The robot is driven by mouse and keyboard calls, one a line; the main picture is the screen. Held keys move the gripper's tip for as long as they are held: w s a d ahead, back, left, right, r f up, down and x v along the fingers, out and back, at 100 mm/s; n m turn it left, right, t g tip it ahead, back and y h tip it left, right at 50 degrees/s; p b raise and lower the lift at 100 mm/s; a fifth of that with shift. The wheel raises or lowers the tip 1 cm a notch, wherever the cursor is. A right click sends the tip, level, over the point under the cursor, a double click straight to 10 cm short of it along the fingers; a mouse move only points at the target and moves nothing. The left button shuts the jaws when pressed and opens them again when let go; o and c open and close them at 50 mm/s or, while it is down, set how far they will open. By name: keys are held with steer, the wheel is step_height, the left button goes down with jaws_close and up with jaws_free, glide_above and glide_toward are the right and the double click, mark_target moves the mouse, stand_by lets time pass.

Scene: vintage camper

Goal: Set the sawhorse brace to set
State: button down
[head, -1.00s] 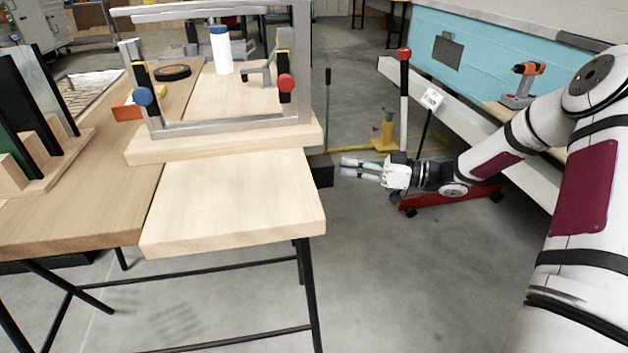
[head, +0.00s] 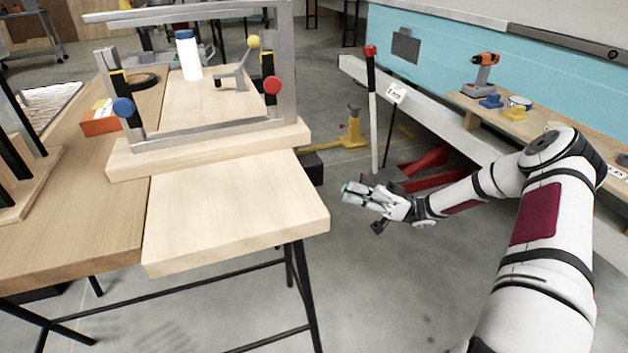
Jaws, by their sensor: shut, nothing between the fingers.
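A worktable (head: 70,235) with a pale board stands on thin black legs (head: 304,280) joined by thin bars. A horizontal black bar (head: 200,281) runs low under the table. I cannot tell which of these parts is the sawhorse brace, or its setting. A small black block (head: 312,167) shows at the table's right side, its far part hidden behind the board. My gripper (head: 350,192) is shut and empty, pointing left. In the picture it is just right of the pale board's right edge, over the floor and apart from the table.
A metal frame (head: 205,137) with red and blue knobs stands on the table. A white bottle (head: 190,60) is behind it. A red-topped post (head: 372,100), a red jack (head: 432,165) and a yellow stand (head: 352,130) are beyond my gripper.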

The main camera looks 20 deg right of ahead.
steer(key=shift+a, duration=0.1)
steer(key=b+x, duration=0.1)
steer(key=x, duration=0.8)
steer(key=shift+a+r+b, duration=0.3)
steer(key=shift+b, duration=0.05)
steer(key=shift+f, duration=0.1)
